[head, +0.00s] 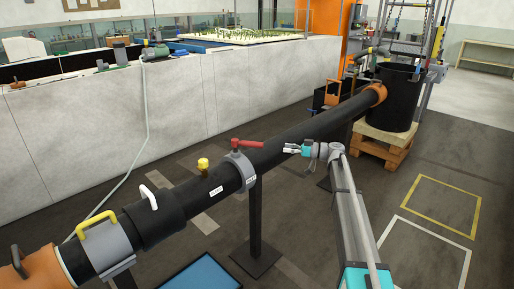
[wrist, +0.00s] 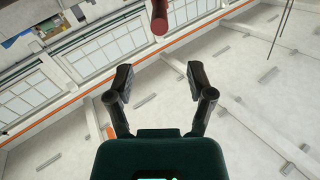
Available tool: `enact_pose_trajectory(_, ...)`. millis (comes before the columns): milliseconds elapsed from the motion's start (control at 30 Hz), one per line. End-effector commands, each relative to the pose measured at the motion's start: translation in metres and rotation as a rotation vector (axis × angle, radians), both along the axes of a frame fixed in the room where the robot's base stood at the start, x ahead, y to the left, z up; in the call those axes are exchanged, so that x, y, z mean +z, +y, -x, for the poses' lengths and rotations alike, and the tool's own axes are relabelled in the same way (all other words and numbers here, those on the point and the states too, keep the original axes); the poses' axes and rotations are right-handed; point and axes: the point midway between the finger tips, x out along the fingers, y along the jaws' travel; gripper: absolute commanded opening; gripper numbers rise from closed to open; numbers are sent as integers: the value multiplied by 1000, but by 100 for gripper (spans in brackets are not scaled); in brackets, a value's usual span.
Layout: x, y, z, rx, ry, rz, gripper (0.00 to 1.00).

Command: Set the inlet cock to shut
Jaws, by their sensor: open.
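The cock with a red lever handle (head: 248,144) sits on top of a grey collar (head: 240,167) around the long black pipe. The lever points right, along the pipe, towards my gripper. A small label on the collar is too small to read. My gripper (head: 287,148) is open and empty, just right of the lever's end and apart from it. In the wrist view the rounded red lever end (wrist: 159,18) shows at the top middle, beyond the open fingertips (wrist: 159,78) and not between them.
The black pipe (head: 318,122) runs from lower left to a black tank (head: 394,97) on a wooden pallet. A yellow knob (head: 203,163), a white handle (head: 148,195) and a yellow handle (head: 97,224) stand along it. A post (head: 255,215) supports the collar. Floor at right is clear.

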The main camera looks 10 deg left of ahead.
Motion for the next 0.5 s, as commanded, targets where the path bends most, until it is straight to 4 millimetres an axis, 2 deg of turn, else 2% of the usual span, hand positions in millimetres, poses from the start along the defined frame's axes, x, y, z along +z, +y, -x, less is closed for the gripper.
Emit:
enact_pose_trajectory(267,0,2,0,0,1,1,69)
enact_pose_trajectory(500,0,20,-2,1,2,2,69)
